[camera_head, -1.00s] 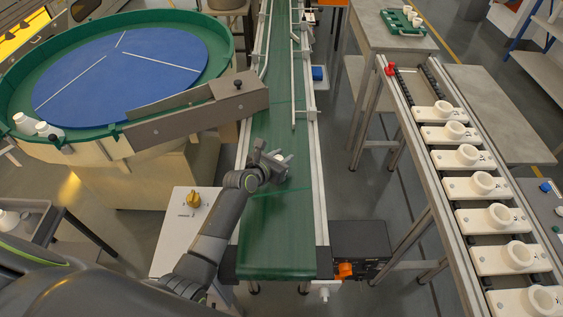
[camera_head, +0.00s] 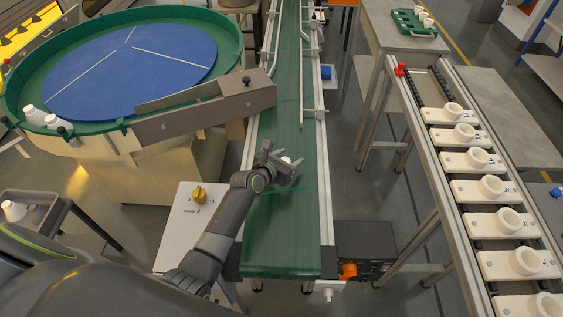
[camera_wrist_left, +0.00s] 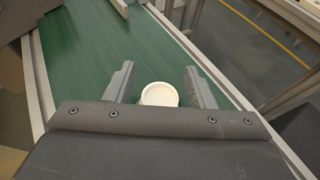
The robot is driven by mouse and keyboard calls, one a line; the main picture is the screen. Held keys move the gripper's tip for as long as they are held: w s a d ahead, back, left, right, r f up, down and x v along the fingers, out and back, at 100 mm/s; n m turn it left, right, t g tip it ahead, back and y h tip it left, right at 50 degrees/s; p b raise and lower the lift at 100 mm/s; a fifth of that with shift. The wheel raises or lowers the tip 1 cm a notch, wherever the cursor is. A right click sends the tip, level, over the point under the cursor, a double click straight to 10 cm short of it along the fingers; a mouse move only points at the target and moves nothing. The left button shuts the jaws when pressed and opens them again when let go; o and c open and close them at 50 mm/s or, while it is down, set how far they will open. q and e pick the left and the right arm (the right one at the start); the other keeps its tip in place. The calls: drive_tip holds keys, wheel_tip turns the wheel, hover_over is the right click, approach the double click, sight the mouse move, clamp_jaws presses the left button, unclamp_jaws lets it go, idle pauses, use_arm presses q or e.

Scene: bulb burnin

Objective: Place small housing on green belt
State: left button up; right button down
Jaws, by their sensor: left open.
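The small housing (camera_wrist_left: 159,95) is a round white piece with a pale top face. In the left wrist view it is between the two fingers of my left gripper (camera_wrist_left: 159,78), with a visible gap on each side. The green belt (camera_head: 283,228) runs under the gripper. In the head view my left gripper (camera_head: 284,163) is low over the belt, and a bit of the white housing (camera_head: 287,160) shows at its fingers. The gripper is open. The housing's underside is hidden, but it appears to stand on the belt. My right gripper is not in view.
A blue and green turntable (camera_head: 130,75) with small white pieces (camera_head: 35,115) stands at left. Its grey chute (camera_head: 205,110) reaches towards the belt. White holders with rings (camera_head: 492,187) line a rack at right. Rails (camera_head: 320,150) edge the belt; its near end is clear.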

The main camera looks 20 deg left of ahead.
use_arm(q)
drive_tip(key=p+v, duration=0.1)
drive_tip(key=v, duration=1)
drive_tip(key=shift+s+r+p, duration=0.1)
drive_tip(key=shift+s+p, duration=0.05)
drive_tip(key=shift+p, duration=0.15)
drive_tip(key=shift+s+a+r, duration=0.1)
drive_tip(key=shift+s+r, duration=0.05)
drive_tip(key=shift+s, duration=0.2)
